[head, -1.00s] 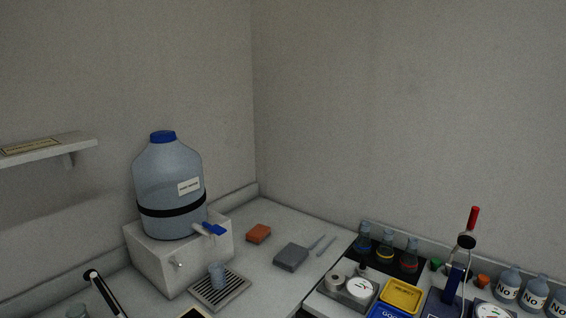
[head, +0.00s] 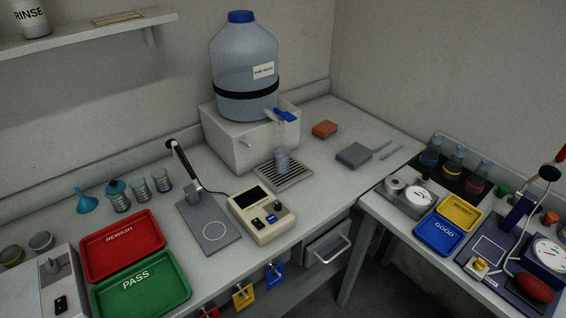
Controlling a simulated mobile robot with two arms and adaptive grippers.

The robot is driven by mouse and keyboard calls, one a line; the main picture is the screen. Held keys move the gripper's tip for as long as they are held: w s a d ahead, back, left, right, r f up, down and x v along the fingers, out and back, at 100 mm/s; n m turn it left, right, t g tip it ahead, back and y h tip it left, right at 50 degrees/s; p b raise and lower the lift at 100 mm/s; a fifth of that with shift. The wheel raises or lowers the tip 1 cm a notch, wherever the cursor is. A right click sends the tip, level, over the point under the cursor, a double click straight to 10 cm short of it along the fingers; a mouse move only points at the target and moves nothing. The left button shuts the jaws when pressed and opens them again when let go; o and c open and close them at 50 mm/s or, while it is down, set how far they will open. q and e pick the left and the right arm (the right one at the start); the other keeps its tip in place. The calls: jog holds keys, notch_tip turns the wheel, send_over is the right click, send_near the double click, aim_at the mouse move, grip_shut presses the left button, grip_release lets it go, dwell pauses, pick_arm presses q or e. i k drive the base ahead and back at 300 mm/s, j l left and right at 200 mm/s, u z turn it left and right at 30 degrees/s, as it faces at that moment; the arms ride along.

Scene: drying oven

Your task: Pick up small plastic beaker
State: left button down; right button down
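A small, clear bluish beaker (head: 283,160) stands upright on the slotted drip tray (head: 298,177) under the tap of the large water carboy (head: 243,95). Several other small clear vessels stand to the left on the bench, among them a beaker (head: 161,180) and another beside it (head: 139,189). I cannot tell from the picture which vessels are plastic. Neither of my grippers is in the head view.
A black-handled stand (head: 208,228) and a beige meter (head: 262,214) are in front of the drip tray. A red REWASH tray (head: 122,246) and green PASS tray (head: 142,287) lie left. An orange sponge (head: 324,129) lies right. A second bench holds flasks and more trays.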

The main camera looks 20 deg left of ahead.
aim_at(282, 156)
jog(key=i+l+u, duration=0.3)
jog(key=u, duration=0.15)
jog(key=i+l+u, duration=0.2)
jog(key=l+u, duration=0.25)
jog(key=i+l+u, duration=0.15)
jog(key=l+u, duration=0.2)
jog(key=u, duration=0.15)
